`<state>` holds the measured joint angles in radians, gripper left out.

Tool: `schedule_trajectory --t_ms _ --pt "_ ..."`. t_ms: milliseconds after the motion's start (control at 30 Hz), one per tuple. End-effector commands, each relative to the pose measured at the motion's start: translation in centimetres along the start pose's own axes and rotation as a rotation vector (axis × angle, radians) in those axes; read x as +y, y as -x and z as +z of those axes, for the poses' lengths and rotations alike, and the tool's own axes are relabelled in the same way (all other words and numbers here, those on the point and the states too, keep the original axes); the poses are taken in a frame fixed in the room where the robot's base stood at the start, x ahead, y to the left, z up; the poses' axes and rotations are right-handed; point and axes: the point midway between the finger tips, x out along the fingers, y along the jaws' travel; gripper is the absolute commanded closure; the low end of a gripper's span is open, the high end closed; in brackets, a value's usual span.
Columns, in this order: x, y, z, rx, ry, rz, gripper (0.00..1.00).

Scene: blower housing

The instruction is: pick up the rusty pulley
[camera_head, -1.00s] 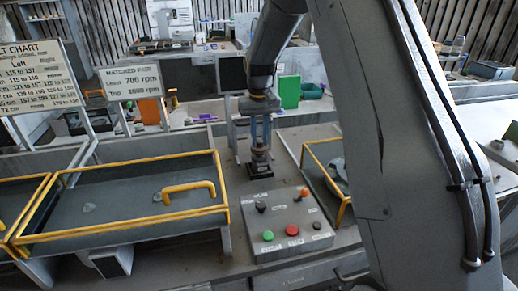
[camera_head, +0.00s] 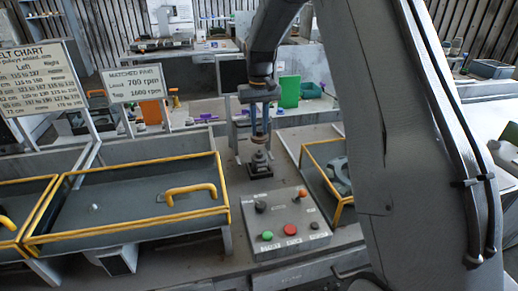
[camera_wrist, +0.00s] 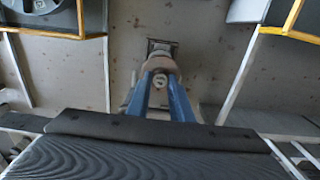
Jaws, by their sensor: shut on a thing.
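My gripper (camera_head: 260,136) hangs above a small dark stand (camera_head: 260,170) behind the control box. Its two blue fingers are shut on the rusty pulley, a small brownish round piece. In the wrist view the rusty pulley (camera_wrist: 158,64) shows between the blue fingertips (camera_wrist: 162,82), with the stand's dark square base (camera_wrist: 162,46) just beyond it. In the head view the pulley is tiny and mostly covered by the fingers. A grey post stands on the base below the fingertips; I cannot tell how large the gap is.
A control box (camera_head: 287,221) with green and red buttons sits in front of the stand. A yellow-rimmed tray (camera_head: 130,237) lies left, and another yellow-rimmed bin (camera_head: 345,200) lies right. Signs (camera_head: 133,84) and a monitor (camera_head: 231,74) stand behind.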

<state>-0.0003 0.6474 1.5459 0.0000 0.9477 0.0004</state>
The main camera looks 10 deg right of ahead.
Motion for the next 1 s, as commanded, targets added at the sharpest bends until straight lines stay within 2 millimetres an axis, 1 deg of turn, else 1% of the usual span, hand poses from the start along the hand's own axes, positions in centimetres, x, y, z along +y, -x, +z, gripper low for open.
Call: schedule_trajectory --t_ms 67,367,467,1000 --pt "0.0 0.4 0.0 0.0 0.0 0.0 1.0" --pt "0.0 0.4 0.1 0.0 0.0 0.0 1.0" --pt "0.0 0.6 0.7 -0.001 0.0 0.0 1.0" --pt "0.0 1.7 5.5 -0.001 0.0 0.0 1.0"
